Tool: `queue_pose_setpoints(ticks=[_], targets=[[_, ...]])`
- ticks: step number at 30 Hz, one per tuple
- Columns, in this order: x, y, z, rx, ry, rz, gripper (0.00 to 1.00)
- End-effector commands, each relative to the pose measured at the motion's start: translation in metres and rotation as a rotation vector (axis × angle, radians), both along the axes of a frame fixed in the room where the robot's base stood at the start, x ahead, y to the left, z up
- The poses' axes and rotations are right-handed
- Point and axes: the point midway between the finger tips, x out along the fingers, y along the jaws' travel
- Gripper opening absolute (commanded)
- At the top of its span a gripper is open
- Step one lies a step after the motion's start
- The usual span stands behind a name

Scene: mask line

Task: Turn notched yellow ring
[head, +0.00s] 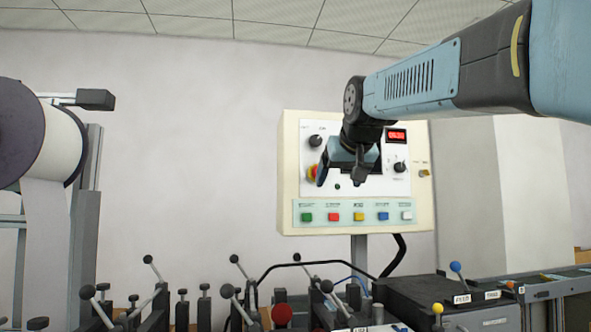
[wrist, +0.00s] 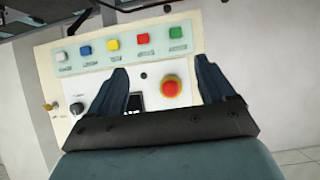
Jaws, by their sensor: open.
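The yellow ring (wrist: 172,101) surrounds a red mushroom button (wrist: 171,86) on the white control panel. In the wrist view, where the panel appears upside down, it shows between my two fingers, closer to the right one. The notches are too small to make out. In the head view a sliver of the ring (head: 316,169) shows at the panel's left, partly hidden by my finger. My gripper (head: 340,180) is open and empty in front of the panel; in the wrist view its fingers (wrist: 161,66) are spread wide. I cannot tell the remaining gap to the ring.
A white roll (head: 62,145) stands at left.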

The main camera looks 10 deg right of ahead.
Motion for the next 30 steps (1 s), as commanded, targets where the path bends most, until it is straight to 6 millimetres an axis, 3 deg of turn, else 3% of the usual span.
queue_pose_setpoints(ticks=[1, 3, 6, 10, 17, 30], targets=[[0.012, 0.0, 0.023, 0.001, -0.036, 0.001, 0.83], [0.023, 0.001, 0.05, 0.003, -0.08, 0.003, 0.83], [0.034, 0.002, 0.077, 0.005, -0.125, 0.005, 0.83], [0.041, 0.002, 0.095, 0.006, -0.156, 0.006, 0.83], [0.058, 0.002, 0.089, 0.006, -0.157, 0.007, 0.83], [0.128, 0.002, 0.06, 0.007, -0.158, 0.007, 0.83]])
